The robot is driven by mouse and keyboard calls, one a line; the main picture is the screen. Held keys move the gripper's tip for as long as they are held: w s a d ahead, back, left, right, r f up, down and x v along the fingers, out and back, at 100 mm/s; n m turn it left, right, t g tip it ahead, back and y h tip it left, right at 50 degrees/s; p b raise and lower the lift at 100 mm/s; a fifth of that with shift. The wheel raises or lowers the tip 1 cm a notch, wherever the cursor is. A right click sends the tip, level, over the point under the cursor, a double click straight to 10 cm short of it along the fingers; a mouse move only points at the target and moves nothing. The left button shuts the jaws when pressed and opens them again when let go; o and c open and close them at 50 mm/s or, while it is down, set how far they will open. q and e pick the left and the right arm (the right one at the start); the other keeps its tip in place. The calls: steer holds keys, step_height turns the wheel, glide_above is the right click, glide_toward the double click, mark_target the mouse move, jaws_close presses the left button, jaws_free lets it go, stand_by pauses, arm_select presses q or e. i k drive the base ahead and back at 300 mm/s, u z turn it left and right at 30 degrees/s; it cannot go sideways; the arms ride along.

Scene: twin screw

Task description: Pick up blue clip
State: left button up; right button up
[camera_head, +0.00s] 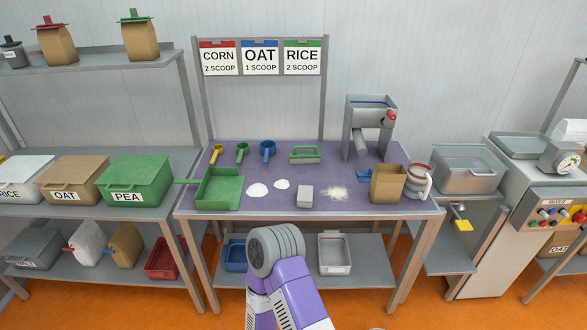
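A small blue clip (365,176) lies on the purple tabletop (330,170), at the left side of an open brown paper bag (388,184). The bag partly hides the clip or touches it; I cannot tell which. One of my purple and grey arms rises from the bottom middle, in front of the table. Its grey rounded joint shows below the table's front edge. Neither of my grippers can be seen.
A white and red jug (418,181) stands right of the bag, with a grey dispenser (370,125) behind. A green dustpan (217,190), a grey block (304,196), white piles and coloured scoops (268,150) occupy the table. Shelves flank it.

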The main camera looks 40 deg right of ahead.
mark_target(363, 176)
steer(key=u, duration=2.15)
steer(key=k, duration=2.8)
steer(key=z, duration=1.45)
